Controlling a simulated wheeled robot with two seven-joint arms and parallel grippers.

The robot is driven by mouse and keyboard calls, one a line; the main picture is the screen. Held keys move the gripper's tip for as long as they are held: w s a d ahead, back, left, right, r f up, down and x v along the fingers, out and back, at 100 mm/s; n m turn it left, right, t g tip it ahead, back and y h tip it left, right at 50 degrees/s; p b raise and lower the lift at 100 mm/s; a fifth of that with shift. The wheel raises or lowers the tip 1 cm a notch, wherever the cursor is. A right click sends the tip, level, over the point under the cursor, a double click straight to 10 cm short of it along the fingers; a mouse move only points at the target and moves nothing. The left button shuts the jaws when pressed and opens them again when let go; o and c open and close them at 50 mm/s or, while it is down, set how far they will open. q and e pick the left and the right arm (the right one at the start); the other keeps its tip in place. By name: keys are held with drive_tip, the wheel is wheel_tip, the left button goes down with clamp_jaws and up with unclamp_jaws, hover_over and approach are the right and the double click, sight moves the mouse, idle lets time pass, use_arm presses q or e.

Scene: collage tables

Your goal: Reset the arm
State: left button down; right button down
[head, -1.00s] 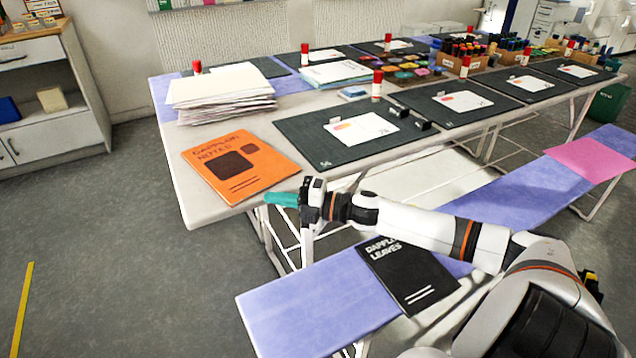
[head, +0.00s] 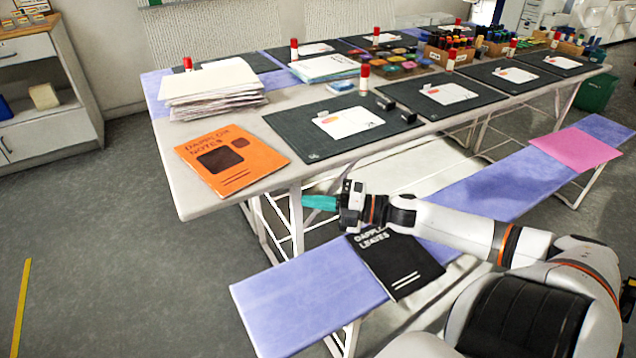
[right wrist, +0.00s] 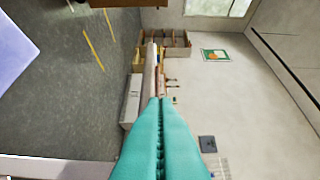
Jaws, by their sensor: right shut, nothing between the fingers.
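My right gripper (head: 306,202) has teal fingers and shows in the head view, pointing left above the gap between the table and the bench. Its fingers are pressed together and empty. In the right wrist view the teal fingers (right wrist: 160,110) lie side by side, touching, with a wall, shelf and floor beyond. My right arm comes in from the lower right of the head view. My left gripper is not in view.
The white table (head: 198,206) holds an orange book (head: 255,172), a paper stack (head: 212,90) and dark mats (head: 290,127). A purple bench (head: 290,305) carries a black book (head: 405,268), partly hidden by my gripper, and a pink sheet (head: 575,150). Open floor lies at left.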

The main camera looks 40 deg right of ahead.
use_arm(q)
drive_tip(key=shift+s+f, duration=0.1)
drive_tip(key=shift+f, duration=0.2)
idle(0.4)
